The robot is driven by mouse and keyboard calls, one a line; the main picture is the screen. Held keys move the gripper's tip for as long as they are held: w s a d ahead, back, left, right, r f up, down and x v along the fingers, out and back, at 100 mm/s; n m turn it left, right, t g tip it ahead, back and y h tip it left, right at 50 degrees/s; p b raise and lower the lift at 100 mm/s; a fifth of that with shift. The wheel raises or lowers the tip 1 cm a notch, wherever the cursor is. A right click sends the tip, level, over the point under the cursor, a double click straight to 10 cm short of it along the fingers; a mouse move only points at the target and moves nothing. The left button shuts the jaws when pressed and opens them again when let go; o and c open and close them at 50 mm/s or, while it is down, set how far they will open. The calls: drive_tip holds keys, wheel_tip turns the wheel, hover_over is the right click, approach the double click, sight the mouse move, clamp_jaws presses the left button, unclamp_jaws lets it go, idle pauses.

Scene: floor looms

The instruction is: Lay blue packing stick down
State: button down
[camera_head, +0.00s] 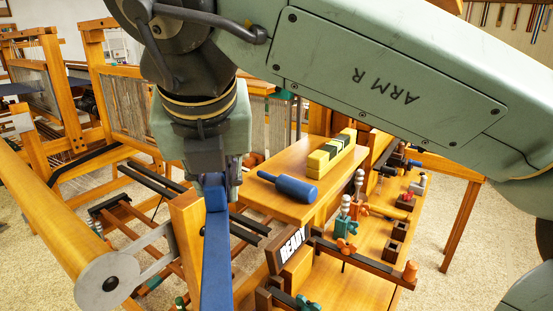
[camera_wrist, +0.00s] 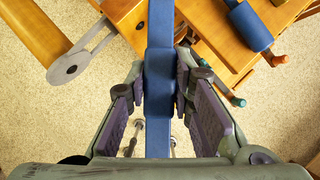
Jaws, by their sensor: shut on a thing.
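The blue packing stick (camera_head: 216,262) is a long flat bar with a thicker block near its gripped part. My gripper (camera_head: 215,190) is shut on it, and the stick runs toward the bottom edge in the head view. In the wrist view the stick (camera_wrist: 159,75) passes upright between the purple-padded jaws of my gripper (camera_wrist: 160,95) and leaves the picture at the top. The stick is above the pale floor there, beside the wooden loom post (camera_head: 187,235). Its far end is out of view.
A wooden shelf (camera_head: 262,198) holds a blue roller (camera_head: 288,186) and a yellow-green block row (camera_head: 331,152). A bench with clamps and small tools (camera_head: 400,205) stands right. A loom beam with a grey disc (camera_head: 107,282) lies left.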

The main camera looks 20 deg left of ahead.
drive_tip(key=w+p, duration=0.1)
drive_tip(key=w, duration=0.3)
drive_tip(key=w+a+p, duration=0.1)
drive_tip(key=w, duration=0.2)
drive_tip(key=w+f+p, duration=0.1)
drive_tip(key=w, duration=0.3)
drive_tip(key=shift+w+a, duration=0.25)
drive_tip(key=shift+w, duration=0.05)
drive_tip(key=f+p, duration=0.1)
drive_tip(key=w+f, duration=0.1)
drive_tip(key=f, duration=0.1)
drive_tip(key=shift+w+f+p, duration=0.15)
drive_tip(key=shift+f+p, duration=0.05)
drive_tip(key=shift+p, duration=0.15)
drive_tip(key=shift+f, duration=0.2)
drive_tip(key=shift+f+b, duration=0.2)
drive_tip(key=shift+b, duration=0.15)
drive_tip(key=c, duration=1.4)
unclamp_jaws()
drive_tip(key=shift+r, duration=0.15)
